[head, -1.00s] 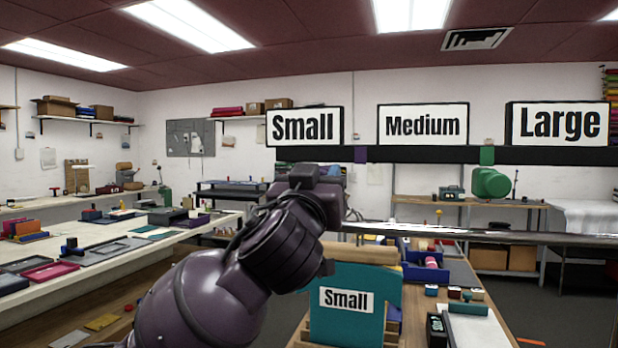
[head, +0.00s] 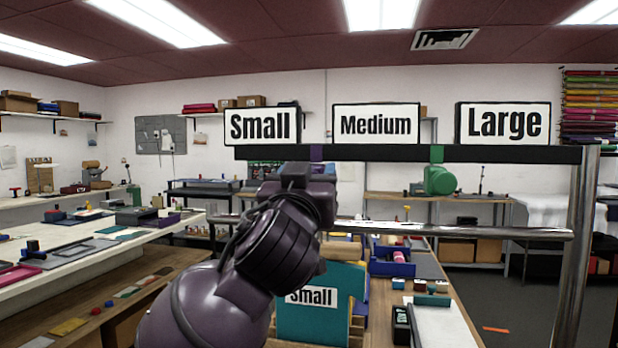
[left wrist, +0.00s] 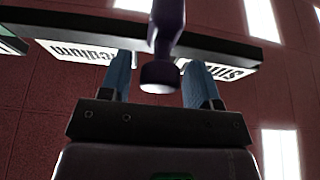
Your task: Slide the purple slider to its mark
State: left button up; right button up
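The purple slider (head: 316,152) sits on a black rail (head: 500,154), between the Small sign (head: 261,124) and the Medium sign (head: 376,124). Its purple handle shows in the left wrist view (left wrist: 158,76), ending in a round knob. My left gripper (left wrist: 158,60) is open, with one blue finger on each side of the handle and a gap on both sides. In the head view my left arm hides the handle and the fingers. The Large sign (head: 503,123) stands farther right. My right gripper is not in view.
A metal bar (head: 480,232) runs below the rail to a metal post (head: 578,250). A teal board (head: 318,315) labelled Small stands on the workbench below.

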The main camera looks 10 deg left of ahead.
pick_arm(q)
jog(key=shift+s+f, duration=0.3)
jog(key=shift+s, duration=0.15)
jog(key=b+v, duration=0.1)
jog(key=v, duration=0.9)
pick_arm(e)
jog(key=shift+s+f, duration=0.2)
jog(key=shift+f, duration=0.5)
pick_arm(q)
jog(key=shift+r, duration=0.1)
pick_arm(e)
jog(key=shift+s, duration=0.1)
